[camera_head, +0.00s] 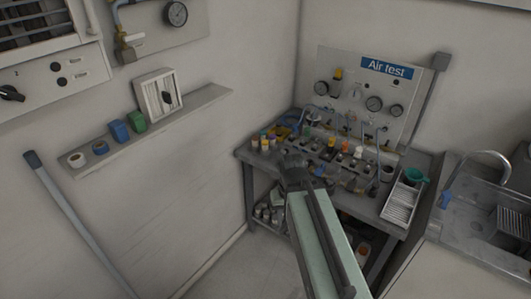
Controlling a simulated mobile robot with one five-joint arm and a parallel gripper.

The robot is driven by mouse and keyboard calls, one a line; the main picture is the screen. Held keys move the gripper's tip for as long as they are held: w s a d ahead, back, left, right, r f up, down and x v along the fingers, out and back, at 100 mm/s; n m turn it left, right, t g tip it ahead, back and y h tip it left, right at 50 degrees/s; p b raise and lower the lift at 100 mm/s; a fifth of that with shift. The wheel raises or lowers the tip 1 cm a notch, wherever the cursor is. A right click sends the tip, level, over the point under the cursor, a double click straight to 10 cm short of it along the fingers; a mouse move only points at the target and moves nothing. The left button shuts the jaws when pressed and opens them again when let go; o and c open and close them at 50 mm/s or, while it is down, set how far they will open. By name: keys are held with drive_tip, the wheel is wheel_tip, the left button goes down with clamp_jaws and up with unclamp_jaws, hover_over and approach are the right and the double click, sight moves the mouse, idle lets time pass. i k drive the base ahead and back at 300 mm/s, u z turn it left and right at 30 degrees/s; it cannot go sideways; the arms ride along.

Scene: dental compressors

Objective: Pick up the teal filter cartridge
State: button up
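A teal rounded object (417,175) lies at the right end of the workbench, by a white slatted tray. It is small in the picture, and I cannot tell for sure that it is the filter cartridge. A green cylinder (137,122) stands on the wall shelf at left, beside a blue one (119,131). My arm reaches up from the bottom, and my gripper (293,160) is dark and small in front of the workbench. It is well left of the teal object and far from the shelf. Its fingers are too unclear to tell open from shut.
The workbench (391,210) is crowded with small bottles, fittings and hoses below the Air test panel (365,95). The white slatted tray (386,207) is at its right. A sink with a curved tap (490,155) stands at far right. The wall shelf (190,110) has bare room at its right end.

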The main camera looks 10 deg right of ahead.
sight(262, 133)
drive_tip(key=k, duration=0.35)
drive_tip(key=z, duration=0.95)
drive_tip(key=i, duration=1.65)
drive_tip(key=u, duration=2.55)
drive_tip(key=i, duration=1.5)
drive_tip(key=z, duration=0.1)
